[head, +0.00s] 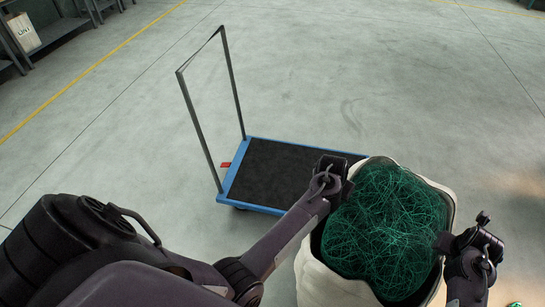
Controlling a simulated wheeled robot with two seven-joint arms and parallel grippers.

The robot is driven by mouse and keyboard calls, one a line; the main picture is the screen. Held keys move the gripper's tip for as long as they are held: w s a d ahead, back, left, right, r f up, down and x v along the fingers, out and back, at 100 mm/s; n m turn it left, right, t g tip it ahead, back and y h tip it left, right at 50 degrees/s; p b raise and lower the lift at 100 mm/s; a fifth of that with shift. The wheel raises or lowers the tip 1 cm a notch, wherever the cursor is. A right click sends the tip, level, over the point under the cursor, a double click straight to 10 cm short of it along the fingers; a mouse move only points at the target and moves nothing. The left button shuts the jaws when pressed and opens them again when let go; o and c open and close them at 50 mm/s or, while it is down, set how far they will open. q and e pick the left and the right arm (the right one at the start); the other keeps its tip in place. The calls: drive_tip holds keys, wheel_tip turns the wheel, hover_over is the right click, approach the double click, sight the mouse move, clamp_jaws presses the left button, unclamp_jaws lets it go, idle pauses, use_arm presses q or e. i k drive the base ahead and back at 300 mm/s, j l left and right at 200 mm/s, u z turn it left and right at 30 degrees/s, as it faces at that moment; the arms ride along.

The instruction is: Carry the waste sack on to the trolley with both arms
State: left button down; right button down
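The waste sack (326,283) is whitish with an open top, full of tangled green netting (385,225). It is at the lower right of the head view and covers the trolley's right end from sight. My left gripper (340,187) is at the sack's upper left rim and looks shut on it. My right gripper (446,243) is at the right rim and looks shut on it too. The fingertips are partly hidden. The trolley (270,172) has a dark deck, blue edges and a tall grey handle at its left end. The sack's bottom is out of view.
A red piece (226,165) shows at the trolley's left edge. Shelving (62,28) with a white container (24,32) stands at the far upper left. Green scraps (515,303) lie at the lower right. The concrete floor around the trolley is clear.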

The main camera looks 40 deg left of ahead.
sight(303, 176)
drive_tip(key=k+u, duration=0.15)
drive_tip(key=u, duration=0.2)
drive_tip(key=k+j+u, duration=0.15)
drive_tip(key=u, duration=0.25)
